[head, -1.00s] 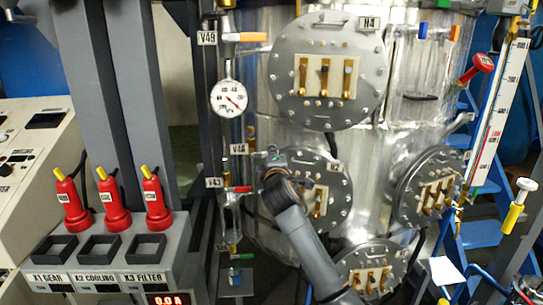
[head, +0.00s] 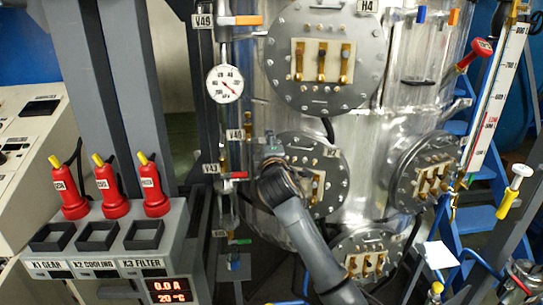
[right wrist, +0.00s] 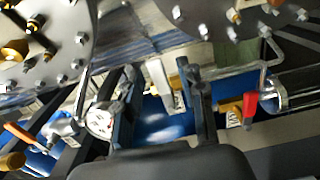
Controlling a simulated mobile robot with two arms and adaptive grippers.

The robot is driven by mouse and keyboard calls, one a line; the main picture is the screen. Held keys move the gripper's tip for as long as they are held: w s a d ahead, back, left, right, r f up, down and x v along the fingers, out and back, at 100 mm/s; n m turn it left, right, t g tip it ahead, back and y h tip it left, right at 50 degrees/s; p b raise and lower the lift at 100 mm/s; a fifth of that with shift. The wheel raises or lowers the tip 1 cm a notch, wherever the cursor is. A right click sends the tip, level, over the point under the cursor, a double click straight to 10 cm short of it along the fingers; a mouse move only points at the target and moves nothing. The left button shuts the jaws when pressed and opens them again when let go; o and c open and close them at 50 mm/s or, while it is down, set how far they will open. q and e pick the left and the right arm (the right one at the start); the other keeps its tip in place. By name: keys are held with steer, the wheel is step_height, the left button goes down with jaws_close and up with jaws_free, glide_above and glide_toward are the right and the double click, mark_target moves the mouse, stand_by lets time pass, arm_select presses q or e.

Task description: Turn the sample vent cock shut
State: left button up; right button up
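A cock with a red handle (head: 236,175) sits beside the V43 tag (head: 211,169), above a thin glass sample vessel (head: 227,205). A lower cock with a green handle (head: 239,241) is below it. I cannot tell from the tags which one is the sample vent cock. My left gripper is not in view.
An orange-handled cock (head: 248,20) and a dial gauge (head: 225,84) are above. Round flanges (head: 326,55) with bolts stick out from the vessel. A control box (head: 150,245) with red plugs stands at left. Blue steps (head: 485,222) stand at right.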

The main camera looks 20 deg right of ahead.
steer(key=v, duration=1)
